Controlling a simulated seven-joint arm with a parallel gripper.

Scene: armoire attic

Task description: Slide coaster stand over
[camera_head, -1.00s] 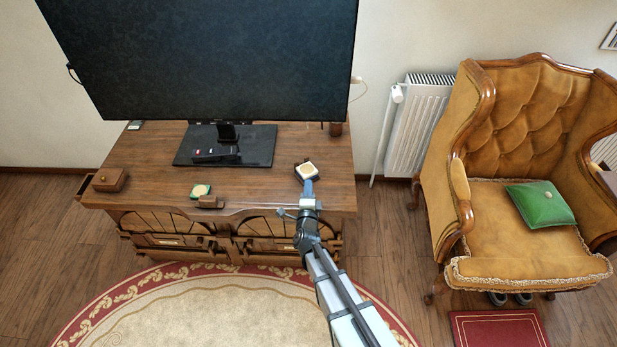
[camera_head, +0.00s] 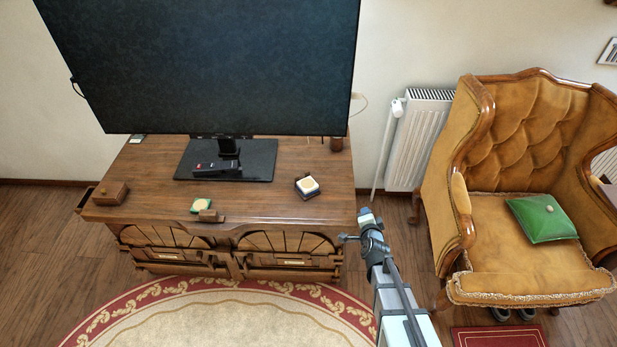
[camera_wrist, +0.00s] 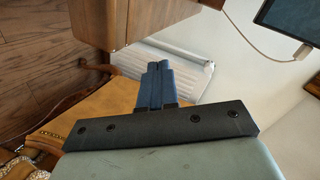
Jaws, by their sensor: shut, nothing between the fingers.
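A small dark stand holding a white, cream-topped square piece (camera_head: 307,187), which looks like the coaster stand, sits near the right end of the wooden cabinet top (camera_head: 270,208). It lies slightly turned. My gripper (camera_head: 366,214) is to the right of the cabinet's front right corner, clear of the stand and not touching it. In the wrist view my blue fingers (camera_wrist: 158,68) are together with nothing between them. The stand is not visible in the wrist view.
A green-edged piece with a cream round (camera_head: 202,204) and a small wooden block (camera_head: 211,216) lie near the front edge. A wooden box (camera_head: 111,193), a monitor foot (camera_head: 250,163) and a remote share the top. A radiator (camera_head: 420,138) and armchair (camera_head: 520,250) stand at right.

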